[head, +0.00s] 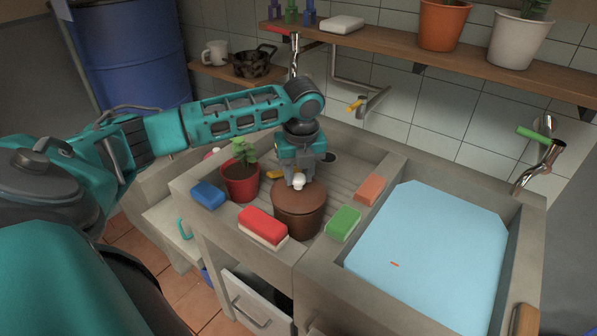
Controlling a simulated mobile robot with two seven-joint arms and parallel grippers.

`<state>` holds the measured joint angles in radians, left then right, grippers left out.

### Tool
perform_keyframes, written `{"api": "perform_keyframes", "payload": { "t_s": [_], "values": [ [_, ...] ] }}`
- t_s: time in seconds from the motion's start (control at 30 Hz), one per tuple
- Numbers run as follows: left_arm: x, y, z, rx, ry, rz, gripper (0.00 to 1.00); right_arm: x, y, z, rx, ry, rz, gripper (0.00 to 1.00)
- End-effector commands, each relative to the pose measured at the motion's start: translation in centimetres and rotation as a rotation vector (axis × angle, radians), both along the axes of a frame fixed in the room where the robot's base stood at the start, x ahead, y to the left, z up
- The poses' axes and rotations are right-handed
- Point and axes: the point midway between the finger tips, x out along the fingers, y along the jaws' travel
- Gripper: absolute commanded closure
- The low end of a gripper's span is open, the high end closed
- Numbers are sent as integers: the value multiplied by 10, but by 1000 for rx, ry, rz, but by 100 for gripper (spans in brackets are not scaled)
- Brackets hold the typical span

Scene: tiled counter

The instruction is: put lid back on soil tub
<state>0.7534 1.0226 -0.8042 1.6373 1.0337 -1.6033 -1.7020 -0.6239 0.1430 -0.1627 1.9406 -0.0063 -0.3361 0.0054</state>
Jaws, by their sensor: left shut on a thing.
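The soil tub (298,221) is a round brown tub in the left, ridged part of the sink counter. Its brown lid (312,196) sits on its top, and I see no clear gap between them from here. A pale knob (298,181) stands up from the middle of the lid. My left gripper (298,178) points down from above and is shut on the knob. The fingers hide part of the knob. My right gripper is not in view.
Around the tub are a red potted plant (240,178), a blue sponge (208,195), a red-and-white sponge (263,226), a green sponge (343,223) and an orange block (370,190). The right basin holds light blue water (430,260). Taps project from the wall behind.

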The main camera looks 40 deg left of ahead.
Motion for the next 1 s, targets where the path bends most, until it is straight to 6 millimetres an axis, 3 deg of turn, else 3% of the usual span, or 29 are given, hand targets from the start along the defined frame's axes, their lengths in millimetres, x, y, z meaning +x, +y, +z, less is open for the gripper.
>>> {"api": "perform_keyframes", "payload": {
  "t_s": [0.4, 0.43, 0.7, 0.87, 1.0],
  "values": [
    [0, 0, 0, 0, 0, 0, 100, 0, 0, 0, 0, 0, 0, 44],
    [0, 0, 0, 0, 0, 0, 61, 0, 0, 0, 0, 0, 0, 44],
    [0, 0, 0, 0, 0, 0, 35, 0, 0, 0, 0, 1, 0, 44],
    [0, 0, 0, 0, 0, 0, 34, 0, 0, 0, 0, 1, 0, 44],
    [0, 0, -1, 0, 0, 0, 23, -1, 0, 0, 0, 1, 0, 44]
  ]
}}
